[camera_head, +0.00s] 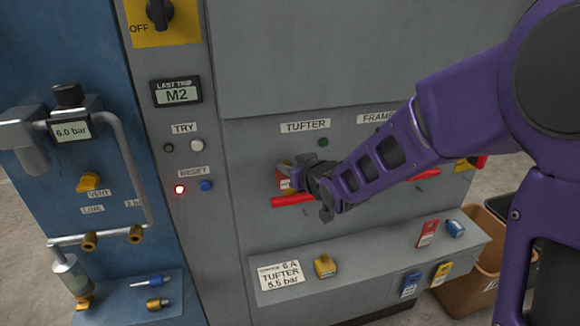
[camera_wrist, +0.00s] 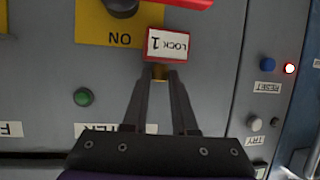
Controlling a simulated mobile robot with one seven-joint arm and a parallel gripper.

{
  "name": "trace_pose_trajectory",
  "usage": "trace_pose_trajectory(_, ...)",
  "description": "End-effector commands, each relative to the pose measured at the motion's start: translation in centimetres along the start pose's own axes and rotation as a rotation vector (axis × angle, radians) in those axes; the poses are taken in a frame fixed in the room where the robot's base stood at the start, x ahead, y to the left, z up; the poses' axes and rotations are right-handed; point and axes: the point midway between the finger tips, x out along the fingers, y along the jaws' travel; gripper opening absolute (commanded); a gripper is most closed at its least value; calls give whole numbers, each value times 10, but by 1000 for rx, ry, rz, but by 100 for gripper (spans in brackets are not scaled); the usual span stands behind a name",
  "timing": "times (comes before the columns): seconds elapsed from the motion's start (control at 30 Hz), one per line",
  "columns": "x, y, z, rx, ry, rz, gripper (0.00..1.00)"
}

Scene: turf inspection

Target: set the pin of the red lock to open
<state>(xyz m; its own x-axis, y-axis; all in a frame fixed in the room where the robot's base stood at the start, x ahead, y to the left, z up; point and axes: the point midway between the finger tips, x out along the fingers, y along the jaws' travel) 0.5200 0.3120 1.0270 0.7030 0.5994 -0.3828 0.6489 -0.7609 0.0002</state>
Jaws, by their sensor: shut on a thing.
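The red lock (camera_wrist: 150,48), with a white label reading "LOCK 1" upside down in the wrist view, lies against the yellow "ON" plate (camera_wrist: 92,22). In the head view my gripper (camera_head: 299,178) is at the grey panel under the "TUFTER" label, and the red lock (camera_head: 284,183) is partly hidden there. I cannot tell the pin's setting.
A red handle (camera_head: 300,201) lies just below the lock. My arm covers the panel to the right. A red lamp (camera_head: 180,189) glows by "RESET".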

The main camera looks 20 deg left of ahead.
Motion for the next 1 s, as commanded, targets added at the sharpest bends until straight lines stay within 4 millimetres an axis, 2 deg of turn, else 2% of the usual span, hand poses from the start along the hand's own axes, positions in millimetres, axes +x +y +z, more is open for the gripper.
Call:
trace_pose_trajectory(0.4,0,0,-1,0,2,0,0)
trace_pose_trajectory(0.6,-7,0,-20,-3,4,-2,0)
trace_pose_trajectory(0.83,-7,0,-19,-2,5,-2,0)
trace_pose_trajectory(0.87,-7,0,-19,-2,5,-2,30)
trace_pose_trajectory(1.0,-7,0,-18,-1,4,-2,55)
